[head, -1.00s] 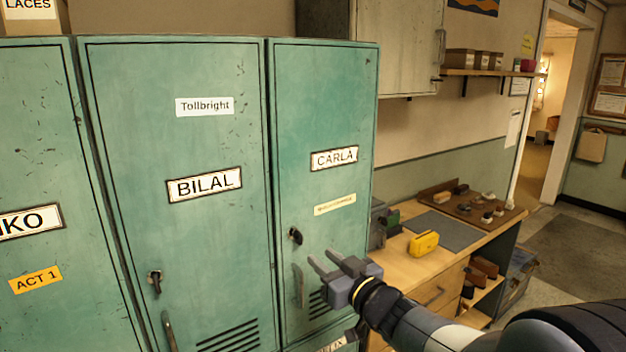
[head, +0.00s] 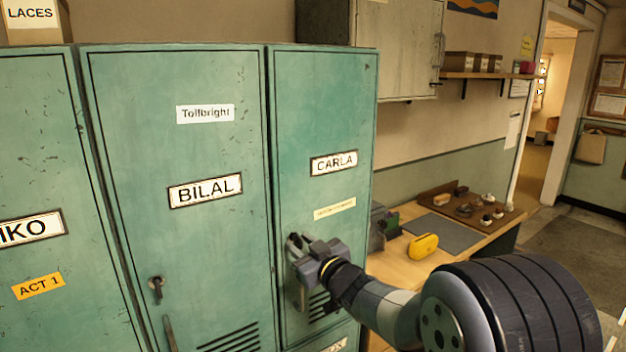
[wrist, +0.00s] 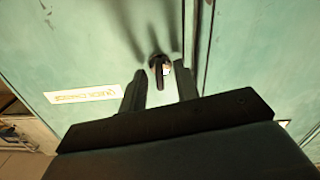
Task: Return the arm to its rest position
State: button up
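My gripper (head: 298,242) is at the front of the green CARLA locker (head: 322,110), at the height of its dark lock knob. In the wrist view my gripper (wrist: 160,78) is open, with its two fingers apart. The dark lock knob (wrist: 159,68) shows between and just beyond the fingertips. I cannot tell whether the fingers touch it. Nothing is held.
The BILAL locker (head: 175,260) stands to the left, with its own knob (head: 156,286) and handle. To the right is a wooden bench (head: 396,268) with a yellow case (head: 423,246) and a grey mat (head: 443,234). A wall shelf (head: 487,73) and open doorway are farther right.

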jog(key=n+b, duration=0.2)
jog(key=n, duration=0.2)
jog(key=shift+f+n, duration=0.1)
jog(key=shift+n, duration=0.2)
jog(key=n+b, duration=0.1)
jog(key=n, duration=0.2)
jog(key=shift+n, duration=0.4)
jog(key=n+b, duration=0.2)
jog(key=n, duration=0.2)
jog(key=shift+n+b, duration=0.45)
jog(key=shift+n, duration=1.15)
